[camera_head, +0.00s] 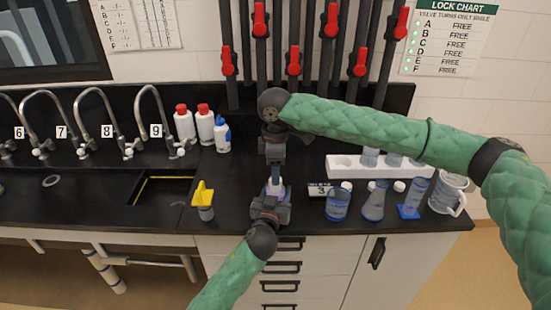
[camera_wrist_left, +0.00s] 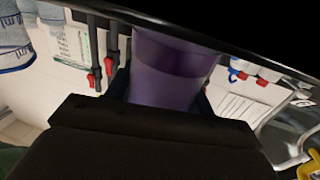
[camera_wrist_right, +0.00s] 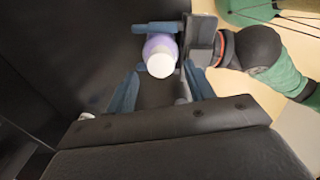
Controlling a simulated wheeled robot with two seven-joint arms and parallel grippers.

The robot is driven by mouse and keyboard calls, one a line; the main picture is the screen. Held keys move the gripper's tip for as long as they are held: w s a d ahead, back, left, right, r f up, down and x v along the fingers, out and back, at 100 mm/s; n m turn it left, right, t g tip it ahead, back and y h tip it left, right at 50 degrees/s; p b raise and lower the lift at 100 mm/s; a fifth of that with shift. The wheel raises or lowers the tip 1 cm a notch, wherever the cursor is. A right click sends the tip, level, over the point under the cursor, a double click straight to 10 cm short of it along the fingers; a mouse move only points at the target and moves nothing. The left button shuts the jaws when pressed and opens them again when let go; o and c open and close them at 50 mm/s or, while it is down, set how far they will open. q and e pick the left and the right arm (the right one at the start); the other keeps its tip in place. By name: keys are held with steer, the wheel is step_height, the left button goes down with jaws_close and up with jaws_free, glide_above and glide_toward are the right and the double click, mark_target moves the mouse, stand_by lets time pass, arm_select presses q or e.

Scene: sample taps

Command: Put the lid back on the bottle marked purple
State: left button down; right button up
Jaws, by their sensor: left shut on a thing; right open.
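The purple bottle (camera_wrist_left: 172,75) fills the space between my left gripper's fingers in the left wrist view. My left gripper (camera_head: 273,200) is shut on it over the bench. In the right wrist view the purple bottle (camera_wrist_right: 158,43) shows a white round top (camera_wrist_right: 161,66) that looks like a lid; I cannot tell if it is fastened. My right gripper (camera_head: 276,174) is just above the bottle. Its open fingers (camera_wrist_right: 162,88) point toward the white top, and I see no gap clearly between them and it.
Beakers and flasks (camera_head: 373,203), several small white caps (camera_head: 346,186), a number 3 sign (camera_head: 319,190) and a white rack (camera_head: 342,168) stand to the right. A yellow-topped object (camera_head: 203,197) and a sink (camera_head: 160,190) are left. White bottles (camera_head: 205,127) stand behind.

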steer(key=shift+f, duration=1.5)
steer(key=shift+c, duration=0.4)
steer(key=c, duration=0.9)
steer(key=o, duration=1.1)
steer(key=shift+o, duration=0.2)
steer(key=shift+r, duration=0.15)
step_height(320, 180, up, 12)
